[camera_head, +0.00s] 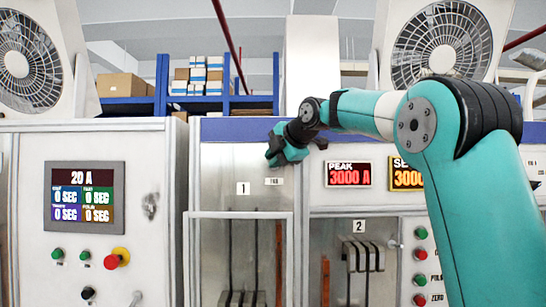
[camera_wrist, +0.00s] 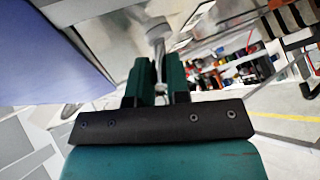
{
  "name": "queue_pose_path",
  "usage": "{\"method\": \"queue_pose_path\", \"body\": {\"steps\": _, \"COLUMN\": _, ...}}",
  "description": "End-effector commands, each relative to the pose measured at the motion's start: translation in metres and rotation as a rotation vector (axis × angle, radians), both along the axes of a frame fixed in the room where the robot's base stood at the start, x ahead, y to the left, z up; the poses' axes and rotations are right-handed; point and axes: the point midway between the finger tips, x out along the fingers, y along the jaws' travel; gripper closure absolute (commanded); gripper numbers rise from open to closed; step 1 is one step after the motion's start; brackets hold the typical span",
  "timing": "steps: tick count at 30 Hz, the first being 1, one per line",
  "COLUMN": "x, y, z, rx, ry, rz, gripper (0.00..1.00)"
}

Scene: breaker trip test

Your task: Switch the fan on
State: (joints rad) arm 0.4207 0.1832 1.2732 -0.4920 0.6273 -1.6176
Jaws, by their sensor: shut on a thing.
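Two pale fans with round grilles stand on top of the cabinets, one at the upper left (camera_head: 28,62) and one at the upper right (camera_head: 442,44) in the head view. My gripper (camera_head: 274,154) is in front of the upper panel of bay 1, just above a small label. In the wrist view my gripper (camera_wrist: 160,66) has its two green fingers closed around a silver metal switch lever (camera_wrist: 157,36), whose rounded end shows beyond the fingertips. The lever is hidden in the head view. I cannot tell whether either fan is turning.
The left cabinet has a display (camera_head: 87,197), coloured buttons, a red knob (camera_head: 117,257) and a metal fitting (camera_head: 150,206). Glass-fronted bays 1 and 2 lie below my gripper. Shelves with boxes (camera_head: 206,75) stand behind.

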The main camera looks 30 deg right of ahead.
Motion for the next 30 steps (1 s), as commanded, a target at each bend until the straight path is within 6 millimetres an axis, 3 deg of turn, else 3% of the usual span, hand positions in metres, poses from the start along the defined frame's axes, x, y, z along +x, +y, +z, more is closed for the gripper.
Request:
{"method": "queue_pose_path", "body": {"steps": 5, "x": 0.0, "y": -0.001, "z": 0.003, "rx": -0.001, "ry": -0.007, "rz": -0.003, "gripper": 1.0}}
{"method": "queue_pose_path", "body": {"steps": 6, "x": 0.0, "y": -0.001, "z": 0.003, "rx": -0.001, "ry": -0.008, "rz": -0.003, "gripper": 0.74}}
{"method": "queue_pose_path", "body": {"steps": 8, "x": 0.0, "y": -0.001, "z": 0.002, "rx": -0.002, "ry": -0.007, "rz": -0.001, "gripper": 0.61}}
{"method": "queue_pose_path", "body": {"steps": 9, "x": 0.0, "y": 0.0, "z": 0.002, "rx": -0.002, "ry": -0.006, "rz": -0.002, "gripper": 0.59}}
{"method": "queue_pose_path", "body": {"steps": 20, "x": -0.007, "y": 0.0, "z": 0.004, "rx": -0.002, "ry": -0.006, "rz": 0.0, "gripper": 0.59}}
{"method": "queue_pose_path", "body": {"steps": 23, "x": -0.02, "y": -0.002, "z": 0.01, "rx": -0.003, "ry": -0.008, "rz": -0.002, "gripper": 0.59}}
{"method": "queue_pose_path", "body": {"steps": 30, "x": -0.072, "y": -0.004, "z": 0.042, "rx": -0.005, "ry": -0.008, "rz": -0.005, "gripper": 0.59}}
